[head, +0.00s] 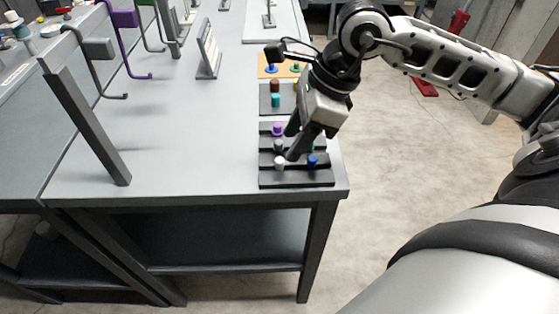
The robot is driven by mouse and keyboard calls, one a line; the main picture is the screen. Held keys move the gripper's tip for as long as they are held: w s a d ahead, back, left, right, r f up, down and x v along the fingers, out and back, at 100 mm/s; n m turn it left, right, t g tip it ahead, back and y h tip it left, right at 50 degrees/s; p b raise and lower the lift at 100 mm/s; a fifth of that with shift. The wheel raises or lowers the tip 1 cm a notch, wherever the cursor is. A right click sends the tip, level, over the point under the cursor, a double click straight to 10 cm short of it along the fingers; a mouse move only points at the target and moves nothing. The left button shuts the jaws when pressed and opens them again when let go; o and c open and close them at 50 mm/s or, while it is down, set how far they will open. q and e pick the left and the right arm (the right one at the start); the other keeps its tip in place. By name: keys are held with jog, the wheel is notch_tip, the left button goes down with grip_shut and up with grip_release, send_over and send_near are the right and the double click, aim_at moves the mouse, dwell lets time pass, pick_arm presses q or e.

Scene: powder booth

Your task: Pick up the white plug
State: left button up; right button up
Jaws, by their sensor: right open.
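The white plug (279,163) stands in the front row of a dark stepped rack (296,180) near the table's front right corner. A blue plug (312,161) stands to its right in the same row. My right gripper (291,145) reaches in from the right, above the rack. Its fingers point down and to the left, close behind and above the white plug, and it is open. I cannot tell whether a finger touches any plug. The gripper partly hides the rack's middle and back rows. My left gripper is not in view.
A grey and a purple plug (277,129) stand behind the white one. Farther back are a rack with a teal plug (275,100) and an orange board (268,72). The table's middle (190,140) is clear.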

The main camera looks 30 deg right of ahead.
aim_at(280, 160)
jog(key=shift+w+d+p+x, duration=0.15)
jog(key=shift+p+x, duration=0.2)
jog(key=shift+x, duration=1.15)
jog(key=shift+w+d+p+x, duration=0.15)
jog(key=shift+p+x, duration=0.2)
jog(key=shift+x, duration=1.15)
grip_shut()
